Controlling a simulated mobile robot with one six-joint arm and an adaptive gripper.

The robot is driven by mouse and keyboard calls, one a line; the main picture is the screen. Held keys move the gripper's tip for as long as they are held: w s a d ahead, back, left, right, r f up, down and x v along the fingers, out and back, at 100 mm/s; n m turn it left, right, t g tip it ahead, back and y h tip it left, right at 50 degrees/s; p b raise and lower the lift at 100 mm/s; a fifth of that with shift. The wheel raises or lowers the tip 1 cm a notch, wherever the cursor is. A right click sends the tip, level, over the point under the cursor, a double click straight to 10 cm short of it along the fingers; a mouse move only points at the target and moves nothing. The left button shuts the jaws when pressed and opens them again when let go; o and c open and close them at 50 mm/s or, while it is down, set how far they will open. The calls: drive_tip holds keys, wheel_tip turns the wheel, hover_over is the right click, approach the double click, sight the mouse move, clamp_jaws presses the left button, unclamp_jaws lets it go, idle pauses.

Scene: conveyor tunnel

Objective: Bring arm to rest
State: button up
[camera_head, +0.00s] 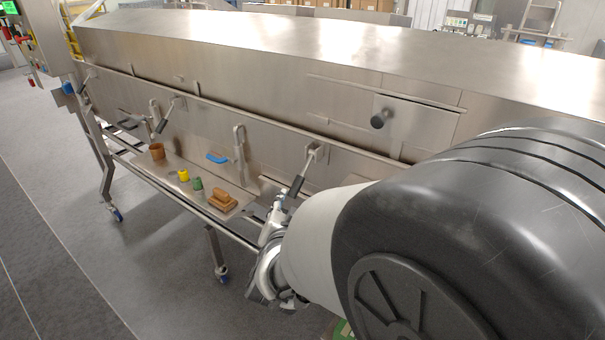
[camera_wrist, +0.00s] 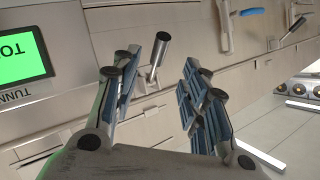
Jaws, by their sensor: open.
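My arm (camera_head: 440,220) fills the right and lower right of the head view, reaching along the front of the steel tunnel. Its far end shows small near the shelf edge, partly hidden by my arm link. In the wrist view my gripper (camera_wrist: 172,58) is open, with its two blue-padded fingers spread and nothing between them. A black-ended lever handle (camera_wrist: 160,55) on the steel wall shows in the gap, beyond the fingers. I cannot tell how far away it is.
The steel tunnel (camera_head: 250,85) spans the head view, with levers and a black knob (camera_head: 379,120). A shelf holds a brown cup (camera_head: 157,151), yellow and green pieces and a brown block (camera_head: 222,200). A green screen (camera_wrist: 20,52) is left in the wrist view. Floor (camera_head: 60,200) is clear.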

drive_tip(key=s+d+r+n+g+y, duration=0.3)
drive_tip(key=s+d+r+g, duration=0.15)
drive_tip(key=s+d, duration=0.25)
drive_tip(key=s+d+n+g+h, duration=0.1)
drive_tip(key=s+d+g, duration=0.1)
drive_tip(key=s+d, duration=0.5)
drive_tip(key=s+d+f+g+h, duration=0.1)
drive_tip(key=s+d, duration=0.5)
drive_tip(key=s, duration=0.7)
drive_tip(key=shift+d+n+g+h, duration=0.35)
drive_tip(key=shift+n+g+h, duration=0.05)
drive_tip(key=shift+g+h, duration=0.4)
